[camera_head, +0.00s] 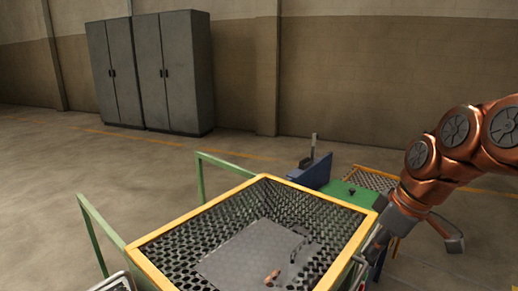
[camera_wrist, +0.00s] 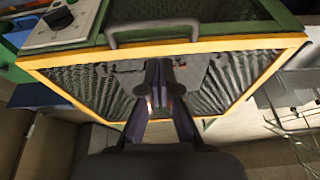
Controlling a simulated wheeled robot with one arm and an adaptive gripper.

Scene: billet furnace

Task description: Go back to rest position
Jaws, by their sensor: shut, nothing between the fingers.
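My copper-coloured arm comes in from the right in the head view, bent downward over the right edge of a yellow-rimmed mesh basket (camera_head: 184,216). My gripper is hard to make out there, partly hidden near the basket's right rim. In the wrist view my gripper (camera_wrist: 160,92) shows with its fingers together and nothing between them, in front of the basket's opening. The basket's yellow rim (camera_wrist: 240,45) runs across that view. A flat grey plate (camera_head: 245,250) lies in the basket, with small brownish pieces (camera_head: 271,277) on it.
Green rails (camera_head: 92,232) stand left of the basket. A blue device (camera_head: 310,170) and a green surface (camera_head: 345,195) lie behind it. Grey cabinets (camera_head: 155,72) stand at the back wall. The floor at left is clear. A grey handle (camera_wrist: 152,27) crosses above the rim.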

